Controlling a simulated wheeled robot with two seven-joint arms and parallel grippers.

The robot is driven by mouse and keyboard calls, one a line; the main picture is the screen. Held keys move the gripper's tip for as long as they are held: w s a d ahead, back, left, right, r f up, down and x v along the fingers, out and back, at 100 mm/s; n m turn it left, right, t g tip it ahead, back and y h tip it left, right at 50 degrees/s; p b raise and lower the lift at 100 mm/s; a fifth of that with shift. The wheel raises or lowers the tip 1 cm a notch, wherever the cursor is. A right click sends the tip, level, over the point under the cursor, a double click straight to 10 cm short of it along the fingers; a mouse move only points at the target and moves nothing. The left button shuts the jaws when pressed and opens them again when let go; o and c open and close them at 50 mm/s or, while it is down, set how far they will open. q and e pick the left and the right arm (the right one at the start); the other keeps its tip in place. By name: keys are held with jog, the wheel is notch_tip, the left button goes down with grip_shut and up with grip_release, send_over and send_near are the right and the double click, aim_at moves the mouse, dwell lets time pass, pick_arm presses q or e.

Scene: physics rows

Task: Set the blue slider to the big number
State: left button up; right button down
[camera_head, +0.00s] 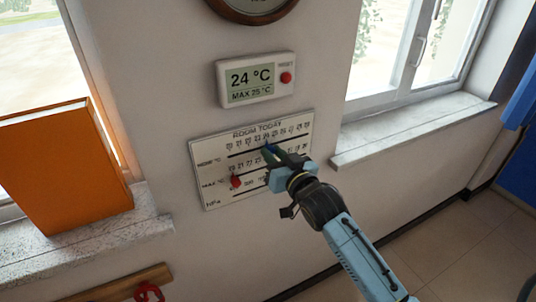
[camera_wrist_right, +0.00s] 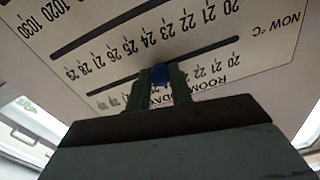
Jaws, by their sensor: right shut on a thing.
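The blue slider (camera_head: 267,148) is on the top row of the white "ROOM TODAY" board (camera_head: 203,150), around the middle of its slot. In the right wrist view its round blue knob (camera_wrist_right: 159,73) sits between the fingertips of my right gripper (camera_wrist_right: 160,82), which is shut on it. My right gripper (camera_head: 273,153) also shows in the head view, covering part of the board. The exact number at the knob is hidden by the fingers. The wall display (camera_head: 254,79) reads a big 24 °C, with MAX 25 °C in small below. My left gripper is not in view.
A red slider (camera_head: 236,182) is at the left of the board's MAX row. A red button (camera_head: 286,78) is on the display. An orange box (camera_head: 65,170) stands on the left sill. A window sill (camera_head: 415,128) juts out at the right.

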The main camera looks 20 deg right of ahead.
jog(key=c, duration=1.2)
grip_release()
jog(key=shift+c, duration=0.2)
jog(key=shift+s, duration=0.1)
jog(key=s, duration=1.3)
jog(key=shift+d, duration=0.4)
